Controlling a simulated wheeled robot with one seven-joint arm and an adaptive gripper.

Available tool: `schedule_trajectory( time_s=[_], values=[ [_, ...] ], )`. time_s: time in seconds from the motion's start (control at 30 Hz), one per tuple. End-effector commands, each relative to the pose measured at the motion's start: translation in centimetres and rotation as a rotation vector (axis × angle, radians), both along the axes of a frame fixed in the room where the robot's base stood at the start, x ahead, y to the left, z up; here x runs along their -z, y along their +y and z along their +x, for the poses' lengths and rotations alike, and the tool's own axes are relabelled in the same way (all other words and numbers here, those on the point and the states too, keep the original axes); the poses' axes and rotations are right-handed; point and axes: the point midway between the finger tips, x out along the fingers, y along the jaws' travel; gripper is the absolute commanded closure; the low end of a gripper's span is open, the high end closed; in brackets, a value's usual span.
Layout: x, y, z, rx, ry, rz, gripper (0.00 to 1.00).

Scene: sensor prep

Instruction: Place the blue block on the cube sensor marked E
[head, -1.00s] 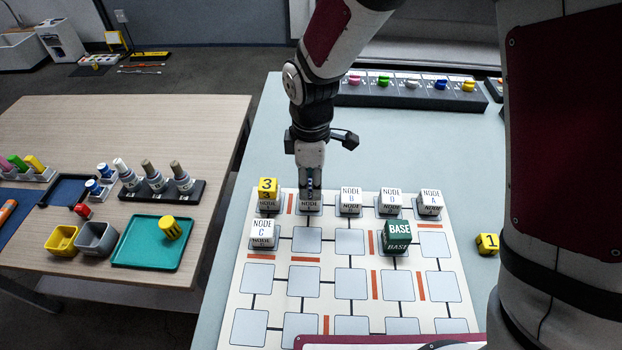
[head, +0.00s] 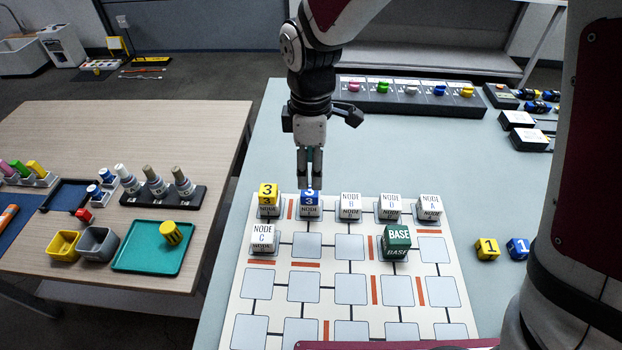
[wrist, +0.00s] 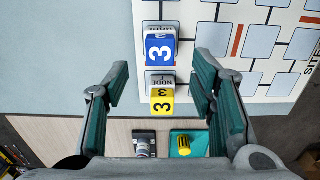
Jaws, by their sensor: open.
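A blue block marked 3 (head: 309,197) sits on top of a white node cube (head: 310,211) in the board's back row, second from left. The cube's letter is not readable. My gripper (head: 310,184) is just above the blue block, pointing down, open and empty. In the wrist view the blue block (wrist: 160,50) lies ahead of the spread fingers of my gripper (wrist: 162,78), apart from them. A second blue block, marked 1 (head: 518,248), lies on the table right of the board.
A yellow block marked 3 (head: 268,192) sits on the neighbouring left cube. Cubes B (head: 350,200), D (head: 390,202), A (head: 429,203) and C (head: 263,235) and a green BASE cube (head: 397,236) stand on the board (head: 262,285). A yellow 1 block (head: 487,249) lies to the right.

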Motion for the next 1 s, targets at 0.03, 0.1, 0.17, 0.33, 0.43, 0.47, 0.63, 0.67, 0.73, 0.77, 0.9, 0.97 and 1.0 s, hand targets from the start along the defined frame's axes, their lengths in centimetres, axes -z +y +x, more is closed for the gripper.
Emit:
schedule_trajectory(
  time_s=[0.03, 0.1, 0.17, 0.33, 0.43, 0.47, 0.63, 0.67, 0.73, 0.77, 0.9, 0.97, 1.0],
  values=[
    [-1.1, 0.0, 0.0, 0.001, -0.003, 0.001, 0.49],
    [-2.4, 0.0, 0.1, 0.001, -0.003, 0.002, 0.49],
    [-3.3, 0.0, 0.0, 0.001, -0.002, 0.000, 0.49],
    [-5.0, 0.0, 0.0, 0.000, -0.001, 0.000, 0.49],
    [-5.3, 0.0, 0.0, -0.001, 0.001, -0.001, 0.49],
    [-5.4, 0.0, 0.0, 0.000, 0.001, -0.001, 0.49],
    [-5.5, -0.1, -0.1, 0.002, 0.001, -0.001, 0.49],
    [-5.6, -0.2, -0.1, 0.008, -0.001, -0.001, 0.49],
    [-6.3, -0.9, -0.3, 0.039, -0.010, -0.001, 0.49],
    [-6.7, -1.4, -0.5, 0.064, -0.015, -0.001, 0.49],
    [-9.9, -5.1, -2.4, 0.253, -0.054, -0.001, 0.49],
    [-11.3, -7.1, -3.7, 0.364, -0.075, 0.004, 0.49],
    [-12.3, -8.4, -4.7, 0.440, -0.088, 0.008, 0.49]
  ],
)
